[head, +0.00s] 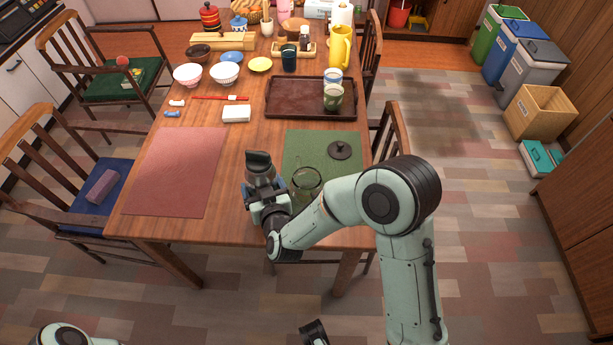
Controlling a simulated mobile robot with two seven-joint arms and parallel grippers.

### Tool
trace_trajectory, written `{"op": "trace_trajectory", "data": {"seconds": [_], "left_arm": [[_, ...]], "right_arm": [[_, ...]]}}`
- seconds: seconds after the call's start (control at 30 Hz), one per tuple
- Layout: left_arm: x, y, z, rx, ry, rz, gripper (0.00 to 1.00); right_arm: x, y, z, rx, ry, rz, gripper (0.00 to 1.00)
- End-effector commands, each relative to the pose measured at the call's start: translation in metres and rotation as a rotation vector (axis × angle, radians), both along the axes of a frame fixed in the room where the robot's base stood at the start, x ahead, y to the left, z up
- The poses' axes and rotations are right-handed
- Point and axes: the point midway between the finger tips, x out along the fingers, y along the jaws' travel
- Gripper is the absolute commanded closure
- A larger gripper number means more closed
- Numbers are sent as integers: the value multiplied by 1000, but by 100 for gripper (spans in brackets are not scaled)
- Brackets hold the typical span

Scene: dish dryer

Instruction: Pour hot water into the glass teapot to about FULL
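The glass teapot (307,181) stands on the green placemat (300,140) near the front of the table. It is open at the top and my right arm partly covers it. A black round lid (340,151) lies on the mat behind it. My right gripper (266,193) is left of the teapot and seems shut on a grey vessel with a dark top (260,168), which looks about upright. The fingers are partly hidden. The water level in the teapot cannot be made out. A dark part at the bottom edge may belong to my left gripper, cut off.
A brown tray (290,98) holds two cups (333,97) behind the mat. A yellow pitcher (340,47) stands farther back. Bowls (225,73), a white box (236,113) and red chopsticks lie left of the tray. The pink placemat (175,170) is bare. Chairs surround the table.

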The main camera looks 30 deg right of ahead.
Motion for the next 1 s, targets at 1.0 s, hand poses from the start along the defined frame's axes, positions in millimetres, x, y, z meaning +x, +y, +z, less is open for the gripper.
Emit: {"op": "trace_trajectory", "data": {"seconds": [1.0], "left_arm": [[9, 0, -20, 5, -32, 7, 57]], "right_arm": [[0, -8, 6, 483, -91, 1, 84]]}}
